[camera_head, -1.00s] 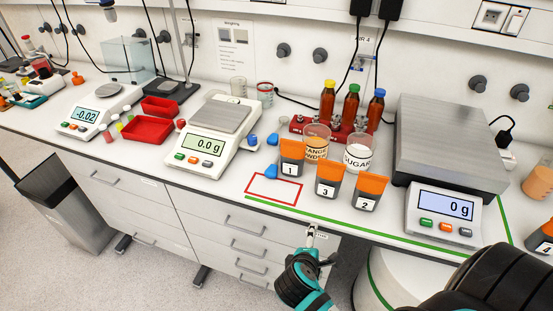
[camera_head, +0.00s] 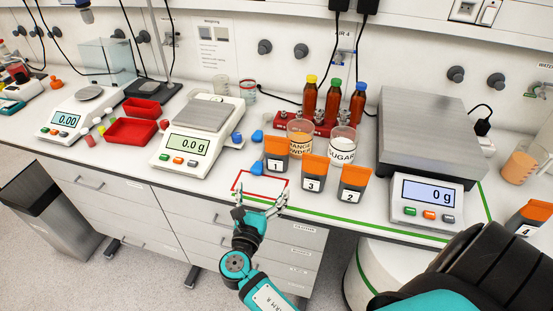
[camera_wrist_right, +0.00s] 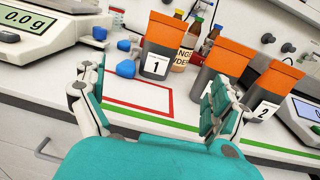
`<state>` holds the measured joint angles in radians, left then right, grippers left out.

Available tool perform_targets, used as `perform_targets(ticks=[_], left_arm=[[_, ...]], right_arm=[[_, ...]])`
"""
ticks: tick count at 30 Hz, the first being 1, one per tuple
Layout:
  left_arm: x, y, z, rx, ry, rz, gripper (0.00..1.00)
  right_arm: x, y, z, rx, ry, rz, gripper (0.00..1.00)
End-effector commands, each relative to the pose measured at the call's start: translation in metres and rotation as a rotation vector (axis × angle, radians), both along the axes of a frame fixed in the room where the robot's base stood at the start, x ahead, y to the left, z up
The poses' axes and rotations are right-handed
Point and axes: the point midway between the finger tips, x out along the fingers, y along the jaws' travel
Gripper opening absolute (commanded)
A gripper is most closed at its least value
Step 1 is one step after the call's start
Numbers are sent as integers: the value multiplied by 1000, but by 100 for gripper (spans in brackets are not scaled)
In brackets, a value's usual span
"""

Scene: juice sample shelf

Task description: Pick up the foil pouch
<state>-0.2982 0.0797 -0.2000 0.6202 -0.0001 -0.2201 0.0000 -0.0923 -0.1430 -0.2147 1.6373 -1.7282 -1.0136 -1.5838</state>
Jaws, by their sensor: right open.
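Several dark pouches with orange tops stand upright on the bench: pouch 1 (camera_head: 275,154), pouch 3 (camera_head: 314,172) and pouch 2 (camera_head: 352,183) are grouped together, and pouch 4 (camera_head: 530,218) is at the far right. Which one is the foil pouch I cannot tell. My right gripper (camera_head: 259,202) is open and empty at the bench's front edge, by the red-outlined rectangle, in front and left of pouch 1. In the right wrist view, pouch 1 (camera_wrist_right: 155,62) shows beyond the open fingers (camera_wrist_right: 155,90), apart from them. The right finger partly covers pouch 3 (camera_wrist_right: 226,60). My left gripper is out of view.
The red-outlined rectangle (camera_head: 238,182) is empty. Behind the pouches stand an orange powder beaker (camera_head: 300,139), a sugar beaker (camera_head: 342,146) and brown bottles (camera_head: 333,102). Scales stand left (camera_head: 190,143) and right (camera_head: 427,192). Blue-capped pieces (camera_head: 257,136) lie left of pouch 1.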

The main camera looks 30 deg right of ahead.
Motion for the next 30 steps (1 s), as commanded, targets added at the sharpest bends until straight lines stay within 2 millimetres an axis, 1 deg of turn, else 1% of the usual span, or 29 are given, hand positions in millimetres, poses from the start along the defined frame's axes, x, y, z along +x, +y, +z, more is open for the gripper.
perform_targets(ticks=[9,13,16,20,23,28,30], left_arm=[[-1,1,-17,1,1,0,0],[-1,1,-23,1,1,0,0],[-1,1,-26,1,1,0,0],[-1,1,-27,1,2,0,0],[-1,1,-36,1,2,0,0],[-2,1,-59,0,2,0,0],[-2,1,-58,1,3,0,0]], right_arm=[[47,-51,-2,2,-6,-3,99],[63,-69,-2,5,-7,-4,99],[72,-78,-2,3,-5,-2,99],[76,-83,-3,6,-4,-3,99],[82,-89,-9,5,-6,-4,99],[98,-107,-23,5,-6,-4,99],[105,-114,-18,5,-7,-3,99]])
